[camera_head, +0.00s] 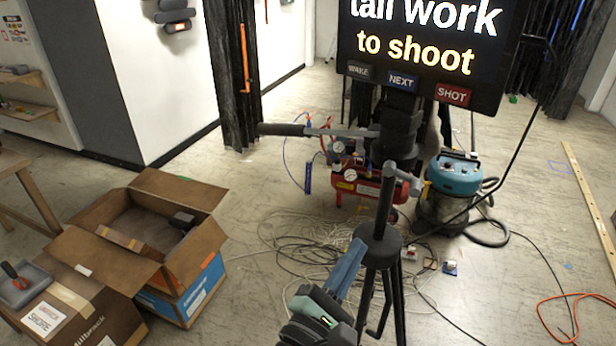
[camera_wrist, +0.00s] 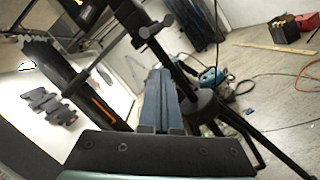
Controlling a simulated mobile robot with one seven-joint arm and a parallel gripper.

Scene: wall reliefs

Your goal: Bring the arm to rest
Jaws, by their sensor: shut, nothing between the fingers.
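My gripper (camera_head: 356,246) is low in the middle of the head view, its blue-grey fingers pointing up and away. The fingers are together with nothing between them. In the wrist view my gripper (camera_wrist: 159,74) also shows its two fingers side by side, closed. A black tripod stand (camera_head: 384,205) rises just to the right of the fingers in the head view; I cannot tell the exact gap or whether they touch. The stand carries a screen (camera_head: 425,40) reading "tall work to shoot", with WAKE, NEXT and SHOT buttons. A handle (camera_head: 283,130) sticks out left from the stand.
An open cardboard box (camera_head: 150,225) and another box (camera_head: 75,305) stand at left. Behind the stand are a red compressor (camera_head: 365,184), a blue-topped vacuum (camera_head: 453,175) and tangled cables (camera_head: 305,240). An orange cable (camera_head: 575,310) and a long plank (camera_head: 590,200) lie at right.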

